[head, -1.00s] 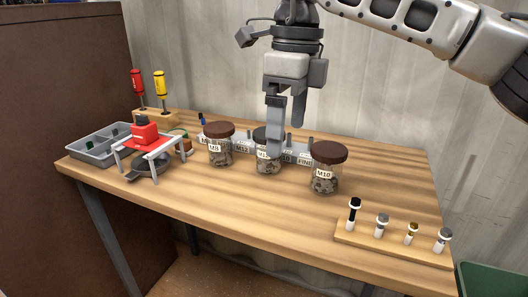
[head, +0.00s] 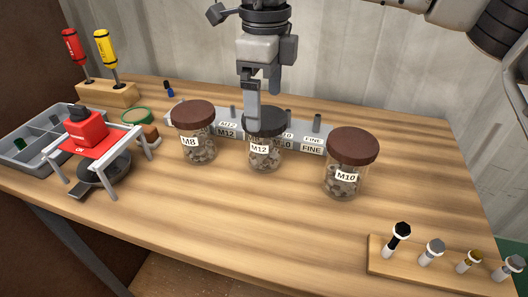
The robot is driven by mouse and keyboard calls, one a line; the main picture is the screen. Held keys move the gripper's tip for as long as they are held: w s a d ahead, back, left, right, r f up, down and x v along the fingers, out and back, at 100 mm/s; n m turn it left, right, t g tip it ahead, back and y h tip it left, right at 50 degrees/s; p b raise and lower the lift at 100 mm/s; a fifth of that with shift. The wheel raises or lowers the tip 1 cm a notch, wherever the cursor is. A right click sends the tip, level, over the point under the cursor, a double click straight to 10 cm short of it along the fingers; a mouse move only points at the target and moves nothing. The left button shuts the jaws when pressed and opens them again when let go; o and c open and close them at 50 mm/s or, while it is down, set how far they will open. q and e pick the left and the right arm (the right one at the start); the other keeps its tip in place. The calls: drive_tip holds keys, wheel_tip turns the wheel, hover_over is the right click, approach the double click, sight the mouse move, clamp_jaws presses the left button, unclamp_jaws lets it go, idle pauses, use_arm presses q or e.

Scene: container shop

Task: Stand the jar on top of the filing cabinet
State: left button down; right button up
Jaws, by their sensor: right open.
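Three glass jars of metal parts stand upright on the wooden bench. The M8 jar (head: 194,132) has a brown lid and is on the left. The M12 jar (head: 263,150) has a dark lid and is in the middle. The M10 jar (head: 350,165) has a brown lid and is on the right. My right gripper (head: 263,112) points down at the M12 jar's lid, open. One finger overlaps the lid in the picture; I cannot tell whether it touches. My left gripper is not in view. I cannot identify a filing cabinet here.
A grey rack (head: 312,137) with M12 and FINE labels stands behind the jars. A red-topped stand (head: 88,130) and grey tray (head: 20,150) are at left, near two screwdrivers in a block (head: 107,95). A bolt board (head: 385,262) is front right. The front middle bench (head: 240,220) is clear.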

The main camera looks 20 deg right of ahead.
sight(265, 116)
wheel_tip(265, 116, down, 8)
drive_tip(key=shift+w+r+p, duration=0.15)
drive_tip(key=shift+r+p, duration=0.1)
drive_tip(key=shift+p, duration=0.15)
drive_tip(key=shift+c, duration=0.4)
drive_tip(key=c, duration=1.5)
drive_tip(key=shift+r, duration=0.1)
drive_tip(key=shift+c, duration=1.4)
drive_tip(key=shift+r, duration=0.1)
